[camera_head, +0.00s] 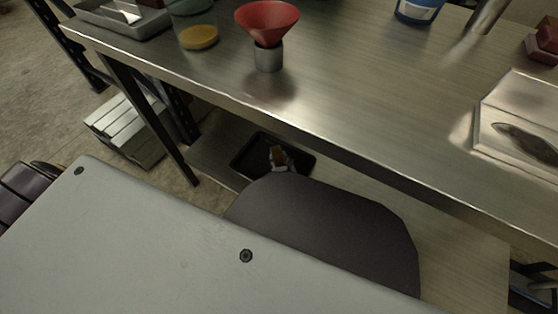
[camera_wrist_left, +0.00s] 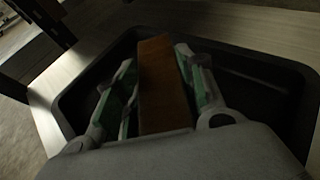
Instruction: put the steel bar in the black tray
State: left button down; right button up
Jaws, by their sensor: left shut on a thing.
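The black tray (camera_head: 243,169) lies on the lower shelf under the steel table. In the left wrist view its dark rim and floor (camera_wrist_left: 262,84) surround the fingers. My left gripper (camera_head: 281,159) is down at the tray, partly hidden behind my own arm. In the left wrist view the left gripper (camera_wrist_left: 160,85) has its green-lined fingers shut on a flat brown bar (camera_wrist_left: 163,92), which looks like the steel bar with a rusty tone. The bar is over or inside the tray; I cannot tell whether it touches the floor. My right gripper is not in view.
The table edge (camera_head: 330,152) overhangs the shelf close above the gripper. On the table stand a red funnel (camera_head: 267,22) in a grey cup, a yellow disc (camera_head: 199,37), a blue container (camera_head: 418,10) and a metal tray (camera_head: 125,22). Pale boxes (camera_head: 125,128) sit on the floor at left.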

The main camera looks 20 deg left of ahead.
aim_at(279, 165)
pick_arm(q)
jog(key=shift+w+r, duration=0.1)
jog(key=shift+r, duration=0.05)
jog(key=shift+f+b, duration=0.9)
jog(key=shift+f, duration=0.35)
jog(key=shift+f+b, duration=0.35)
jog(key=shift+f, duration=0.2)
jog(key=c, duration=0.9)
grip_release()
jog(key=shift+f, duration=0.25)
jog(key=shift+r, duration=0.1)
